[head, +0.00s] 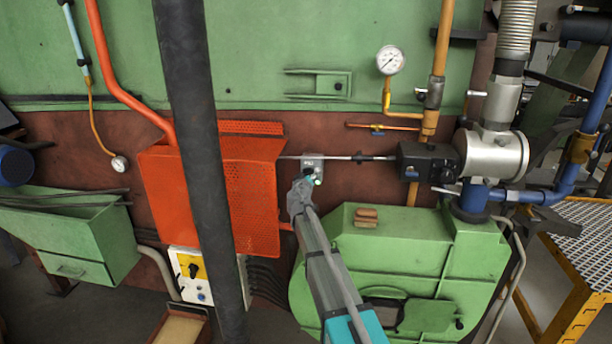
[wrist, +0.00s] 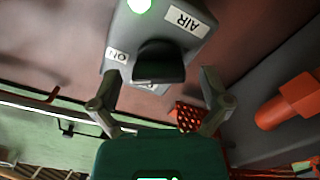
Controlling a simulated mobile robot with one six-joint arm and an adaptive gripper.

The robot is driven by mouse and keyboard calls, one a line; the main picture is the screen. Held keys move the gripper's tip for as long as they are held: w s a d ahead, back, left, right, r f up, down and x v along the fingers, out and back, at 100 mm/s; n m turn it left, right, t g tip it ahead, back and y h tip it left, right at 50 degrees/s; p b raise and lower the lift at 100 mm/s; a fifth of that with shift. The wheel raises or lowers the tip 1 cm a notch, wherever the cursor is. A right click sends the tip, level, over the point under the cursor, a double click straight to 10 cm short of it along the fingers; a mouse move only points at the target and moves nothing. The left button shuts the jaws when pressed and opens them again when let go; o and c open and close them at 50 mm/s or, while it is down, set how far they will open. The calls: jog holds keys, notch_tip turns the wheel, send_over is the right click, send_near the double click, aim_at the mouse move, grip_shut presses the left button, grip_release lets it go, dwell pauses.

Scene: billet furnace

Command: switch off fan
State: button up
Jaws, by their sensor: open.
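A small grey switch box (head: 313,159) is on the brown wall, right of the orange mesh guard. A further label below the knob is mostly hidden. My gripper (head: 301,188) is close in front of the box. In the wrist view, my gripper (wrist: 160,88) is open, with a finger on either side of the knob.
An orange mesh guard (head: 250,200) stands just left of my gripper. A thick dark pipe (head: 192,110) runs upright in front of it. A white panel with a yellow-plated switch (head: 190,266) is lower left. A green rounded housing (head: 340,295) lies below my arm. A thin rod (head: 345,157) runs right of the box.

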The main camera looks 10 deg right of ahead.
jog(key=shift+w+d, duration=0.1)
jog(key=shift+w, duration=0.15)
jog(key=c, duration=1.2)
jog(key=shift+o, duration=0.2)
jog(key=shift+n, duration=0.5)
jog(key=n, duration=1.1)
jog(key=shift+f, duration=0.15)
